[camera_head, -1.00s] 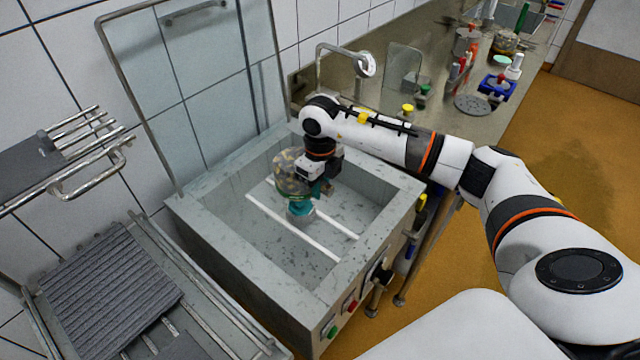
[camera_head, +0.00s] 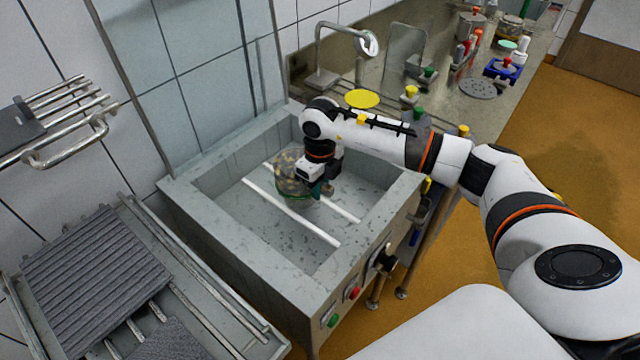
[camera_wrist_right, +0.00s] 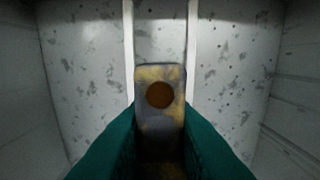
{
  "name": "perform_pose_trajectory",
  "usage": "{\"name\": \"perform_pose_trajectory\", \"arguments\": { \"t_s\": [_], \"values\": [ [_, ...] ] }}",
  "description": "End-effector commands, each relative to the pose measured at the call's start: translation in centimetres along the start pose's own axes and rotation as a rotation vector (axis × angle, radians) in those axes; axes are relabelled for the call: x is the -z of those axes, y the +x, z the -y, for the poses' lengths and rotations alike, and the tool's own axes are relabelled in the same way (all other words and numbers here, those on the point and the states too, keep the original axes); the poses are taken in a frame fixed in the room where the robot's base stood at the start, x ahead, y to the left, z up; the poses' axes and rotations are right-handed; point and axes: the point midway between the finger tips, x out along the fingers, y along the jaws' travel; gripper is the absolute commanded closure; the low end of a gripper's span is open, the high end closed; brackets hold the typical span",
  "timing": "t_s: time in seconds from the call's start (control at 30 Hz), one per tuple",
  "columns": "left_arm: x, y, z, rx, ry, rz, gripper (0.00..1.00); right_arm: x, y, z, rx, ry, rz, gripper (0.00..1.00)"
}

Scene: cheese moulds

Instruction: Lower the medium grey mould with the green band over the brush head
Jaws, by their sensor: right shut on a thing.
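The mottled grey and yellow-brown mould (camera_head: 290,168) is inside the basin, with a green band along its lower edge (camera_head: 290,196). My right gripper (camera_head: 324,187) is shut on its right side. In the right wrist view, the teal fingers (camera_wrist_right: 160,150) close on a mottled grey-yellow piece (camera_wrist_right: 160,108) with a round brown spot. The brush head does not show now; the mould covers the place where a teal shape stood. I cannot tell how far the mould is down over it. My left gripper is not in view.
The grey basin (camera_head: 183,197) has raised walls around the mould, and two white bars (camera_head: 290,212) cross it. A raised clear lid (camera_head: 215,85) stands behind. A faucet (camera_head: 322,50) and crowded bench lie beyond. A rack with ribbed grey mats (camera_head: 95,275) is at lower left.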

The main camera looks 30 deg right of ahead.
Motion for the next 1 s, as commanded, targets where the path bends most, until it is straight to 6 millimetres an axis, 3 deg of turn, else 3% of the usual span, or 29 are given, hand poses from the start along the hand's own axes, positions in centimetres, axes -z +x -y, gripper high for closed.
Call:
{"name": "perform_pose_trajectory", "arguments": {
  "t_s": [0.7, 1.0],
  "values": [
    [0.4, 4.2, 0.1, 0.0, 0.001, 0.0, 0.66, 0.0, 5.3, 0.0, 0.0, 0.0, -0.001, 1.0],
    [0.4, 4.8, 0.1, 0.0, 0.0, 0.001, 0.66, 0.0, 6.2, 0.0, 0.0, 0.0, -0.001, 1.0]
  ]
}}
